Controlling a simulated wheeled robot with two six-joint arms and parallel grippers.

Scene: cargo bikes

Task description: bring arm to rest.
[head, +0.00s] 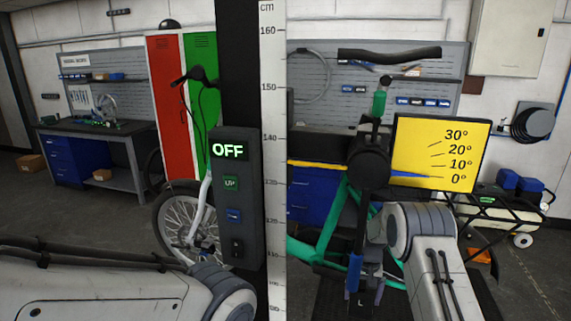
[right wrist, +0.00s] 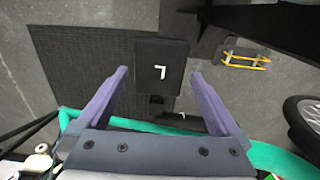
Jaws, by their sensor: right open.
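My right gripper (head: 366,292) hangs low in front of the green bike (head: 328,235) in the head view, partly behind my own right arm. In the right wrist view its two purple fingers (right wrist: 160,80) are spread wide with nothing between them. Beyond them lies a dark plate with a white L-shaped mark (right wrist: 161,60). A green tube (right wrist: 190,130) runs across behind the gripper's base. My left arm enters at lower left in the head view; its gripper is out of the picture.
A post carries a control box (head: 233,197) reading OFF, beside a white centimetre scale (head: 275,180). A yellow angle gauge (head: 436,152) has its blue pointer near 0°. A wheel (right wrist: 306,122) and a yellow-edged pedal (right wrist: 245,57) lie right of the fingers.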

